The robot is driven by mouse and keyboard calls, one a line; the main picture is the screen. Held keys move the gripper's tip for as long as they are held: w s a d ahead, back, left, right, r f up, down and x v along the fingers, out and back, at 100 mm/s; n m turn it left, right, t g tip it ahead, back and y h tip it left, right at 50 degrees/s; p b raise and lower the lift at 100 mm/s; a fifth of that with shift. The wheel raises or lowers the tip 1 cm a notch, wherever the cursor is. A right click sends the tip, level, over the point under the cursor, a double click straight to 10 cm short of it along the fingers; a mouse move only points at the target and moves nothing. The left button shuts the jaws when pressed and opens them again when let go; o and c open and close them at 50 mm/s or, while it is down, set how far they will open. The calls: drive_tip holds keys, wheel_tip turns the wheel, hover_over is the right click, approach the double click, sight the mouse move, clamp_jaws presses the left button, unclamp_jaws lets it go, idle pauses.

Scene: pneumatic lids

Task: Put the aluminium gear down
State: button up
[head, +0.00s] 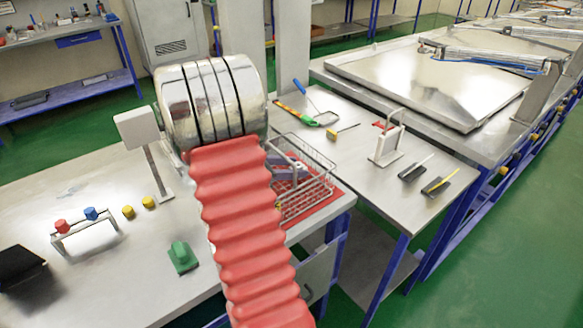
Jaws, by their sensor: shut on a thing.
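My arm, in a red ribbed sleeve with a shiny metal joint, crosses the middle of the head view. My gripper is not visible; the arm hides whatever is behind it. I cannot make out the aluminium gear. A wire basket (318,196) stands on a red mat (332,203) at the right end of the near workbench (120,290), just right of my arm. A small grey shape shows in the basket, too unclear to name.
A green block (183,257), two yellow pieces and a small rack with red and blue knobs (85,232) are on the bench left of my arm. A side table (355,160) on the right holds several tools. Bare bench lies at the front left.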

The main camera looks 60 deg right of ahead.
drive_tip(key=shift+f, duration=0.65)
drive_tip(key=o, duration=1.1)
drive_tip(key=shift+s+a+f, duration=0.1)
drive_tip(key=shift+s+f, duration=0.05)
drive_tip(key=shift+c, duration=0.2)
drive_tip(key=shift+r, duration=0.45)
drive_tip(key=shift+w+a+r, duration=0.15)
drive_tip(key=shift+w+r, duration=0.1)
drive_tip(key=shift+r, duration=0.05)
drive_tip(key=v, duration=0.7)
drive_tip(key=shift+r, duration=0.1)
drive_tip(key=shift+r, duration=0.1)
